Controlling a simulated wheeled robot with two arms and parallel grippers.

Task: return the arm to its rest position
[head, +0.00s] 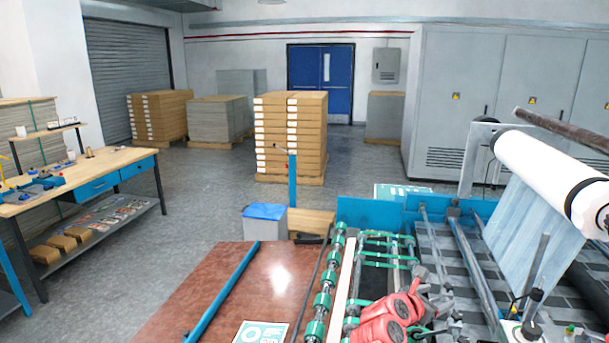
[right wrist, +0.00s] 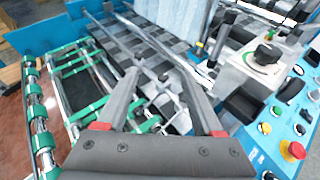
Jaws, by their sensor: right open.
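My right arm shows in the head view with red parts at the bottom, right of centre, over the laminating machine (head: 440,215). Its dark gripper (head: 450,322) is small and partly lost against the machine there. In the right wrist view the right gripper (right wrist: 158,74) has its two grey fingers apart with nothing between them. It hangs above the machine's bars and grey patterned bed (right wrist: 118,40), beside the green-ringed rollers (right wrist: 88,105). Whether it touches anything below is hard to tell. My left arm and gripper are not in view.
A control panel (right wrist: 292,118) with a red button (right wrist: 293,151) lies close to the right of the gripper. A film roll (head: 545,165) sits over the machine's right side. A brown board surface (head: 215,290) lies to the left. A workbench (head: 100,165) stands further left.

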